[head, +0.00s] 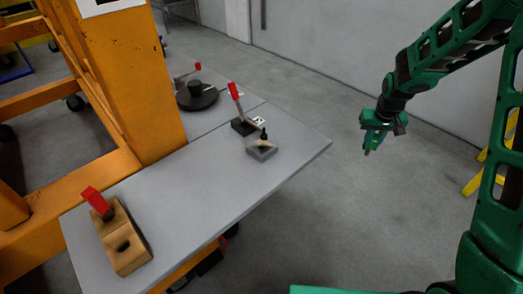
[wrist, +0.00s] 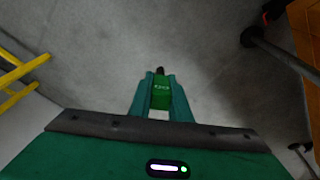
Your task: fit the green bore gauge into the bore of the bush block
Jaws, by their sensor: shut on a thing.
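My gripper (head: 372,140) is shut on the green bore gauge (wrist: 160,97), out over the floor to the right of the table. In the wrist view the gauge sits between the two fingers (wrist: 160,103), with light markings on its green body and a dark tip pointing away from the gripper. In the head view the gauge is too small to make out clearly. A small grey block (head: 262,153), which looks like the bush block, sits near the table's right end beside a red-handled toggle clamp (head: 241,112). Its bore is not clear from here.
A wooden block (head: 128,258) at the table's near left holds a red-handled piece (head: 95,200) and has one empty dark hole. A dark round fixture (head: 197,96) stands at the far end. An orange frame (head: 135,80) rises at the left. The table's middle (head: 190,185) is clear.

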